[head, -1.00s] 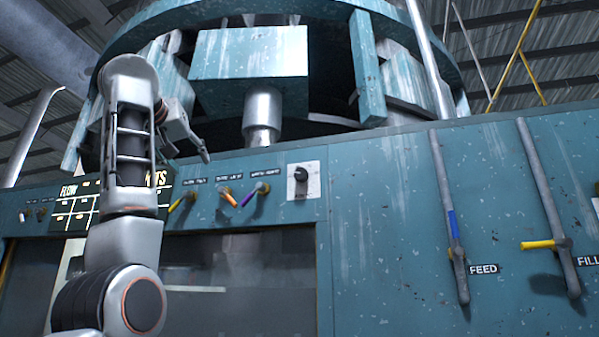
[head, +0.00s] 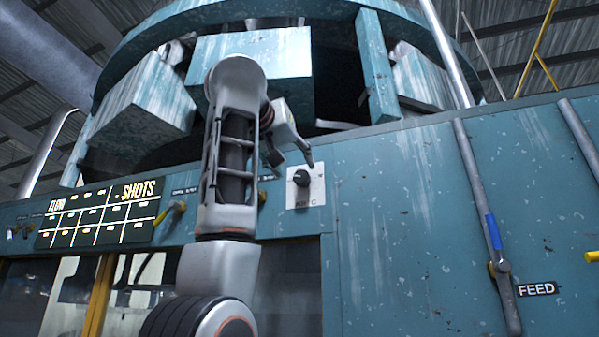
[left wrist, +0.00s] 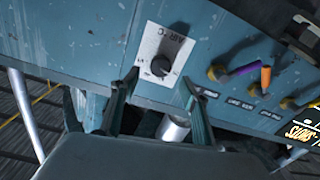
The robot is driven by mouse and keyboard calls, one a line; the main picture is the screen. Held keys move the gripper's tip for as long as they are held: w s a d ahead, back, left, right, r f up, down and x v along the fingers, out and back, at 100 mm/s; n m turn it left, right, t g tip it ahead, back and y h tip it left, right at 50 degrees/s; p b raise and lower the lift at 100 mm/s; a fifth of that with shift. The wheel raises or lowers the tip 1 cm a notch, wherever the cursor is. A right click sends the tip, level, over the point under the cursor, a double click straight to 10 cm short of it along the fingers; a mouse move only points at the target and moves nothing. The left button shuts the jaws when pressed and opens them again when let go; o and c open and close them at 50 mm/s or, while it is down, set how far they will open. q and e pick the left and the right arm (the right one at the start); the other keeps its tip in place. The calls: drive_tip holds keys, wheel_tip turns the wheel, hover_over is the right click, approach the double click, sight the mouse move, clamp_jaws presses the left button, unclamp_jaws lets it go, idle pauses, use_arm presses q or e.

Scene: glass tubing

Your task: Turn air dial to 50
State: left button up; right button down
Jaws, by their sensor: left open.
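The air dial (head: 301,178) is a black round knob on a white plate set in the blue-green machine front. In the left wrist view the dial (left wrist: 161,65) sits just beyond the fingertips, between them, and its plate reads "AIR °C". The number it points at is too small to read. My left gripper (head: 291,158) is at the upper left of the dial in the head view. In the left wrist view the left gripper (left wrist: 160,82) is open and empty, with a finger on either side of the knob's line. I cannot tell whether it touches. My right gripper is out of view.
Purple and orange levers (left wrist: 240,72) stand beside the dial in the left wrist view. A lit "SHOTS" board (head: 97,213) is at the left. A long lever (head: 489,225) by the FEED label is at the right. The panel between dial and lever is clear.

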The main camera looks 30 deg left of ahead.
sight(300, 176)
use_arm(q)
drive_tip(key=p+x, duration=0.1)
drive_tip(key=x, duration=0.3)
drive_tip(key=shift+w, duration=0.15)
drive_tip(key=shift+w+a+f, duration=0.1)
drive_tip(key=shift+w+a, duration=0.1)
drive_tip(key=shift+w, duration=0.3)
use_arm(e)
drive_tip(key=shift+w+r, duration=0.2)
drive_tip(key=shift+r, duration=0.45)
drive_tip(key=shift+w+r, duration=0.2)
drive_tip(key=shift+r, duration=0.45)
use_arm(q)
drive_tip(key=c, duration=1.1)
